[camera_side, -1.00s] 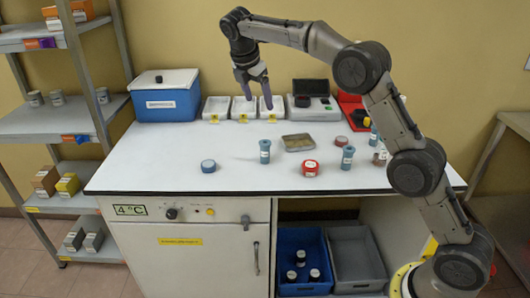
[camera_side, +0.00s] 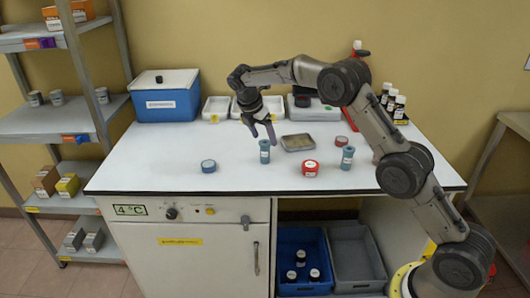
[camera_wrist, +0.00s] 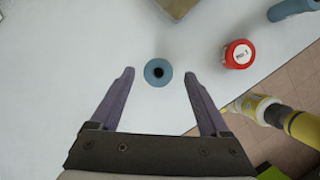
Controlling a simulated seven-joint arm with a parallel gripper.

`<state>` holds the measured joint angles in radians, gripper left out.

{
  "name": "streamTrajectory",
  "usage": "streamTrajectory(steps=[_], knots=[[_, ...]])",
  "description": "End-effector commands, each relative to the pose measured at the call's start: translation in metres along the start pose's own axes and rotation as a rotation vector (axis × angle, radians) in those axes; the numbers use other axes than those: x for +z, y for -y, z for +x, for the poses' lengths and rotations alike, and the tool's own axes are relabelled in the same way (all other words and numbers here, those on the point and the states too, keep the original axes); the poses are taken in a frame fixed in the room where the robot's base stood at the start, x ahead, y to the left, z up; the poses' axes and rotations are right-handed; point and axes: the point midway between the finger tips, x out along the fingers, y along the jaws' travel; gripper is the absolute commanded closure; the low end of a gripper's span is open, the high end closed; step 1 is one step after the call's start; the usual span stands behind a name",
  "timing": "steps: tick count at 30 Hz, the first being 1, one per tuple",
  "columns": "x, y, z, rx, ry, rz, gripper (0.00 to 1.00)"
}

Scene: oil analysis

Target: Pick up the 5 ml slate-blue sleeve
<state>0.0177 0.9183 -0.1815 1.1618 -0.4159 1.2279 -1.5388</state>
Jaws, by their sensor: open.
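A slate-blue sleeve (camera_side: 264,151) stands upright on the white worktop, near its middle. In the wrist view the same sleeve (camera_wrist: 158,72) shows from above as a blue ring with a dark hole, between the fingertips with gaps on both sides. My gripper (camera_side: 265,138) is open and empty, pointing down just above and behind this sleeve in the side view. A second, similar blue sleeve (camera_side: 347,157) stands to the right. It also shows at the upper right of the wrist view (camera_wrist: 292,8). Volume marks are too small to read.
A red-topped round container (camera_side: 310,168) stands between the two sleeves, nearer the front. A low blue round piece (camera_side: 208,166) lies to the left. A shallow tray (camera_side: 298,142) lies behind. White bins, a blue box (camera_side: 165,98) and dark bottles (camera_side: 399,106) line the back.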

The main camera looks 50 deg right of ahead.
Motion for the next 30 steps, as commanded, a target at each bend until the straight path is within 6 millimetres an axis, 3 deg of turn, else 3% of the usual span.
streamTrajectory(steps=[7, 17, 30], knots=[[0.001, -0.002, 0.035, -0.002, 0.0, 0.001, 0.2], [0.001, -0.002, 0.04, 0.0, 0.0, 0.0, 0.22], [0.001, -0.002, 0.04, 0.0, 0.0, 0.0, 1.0]])
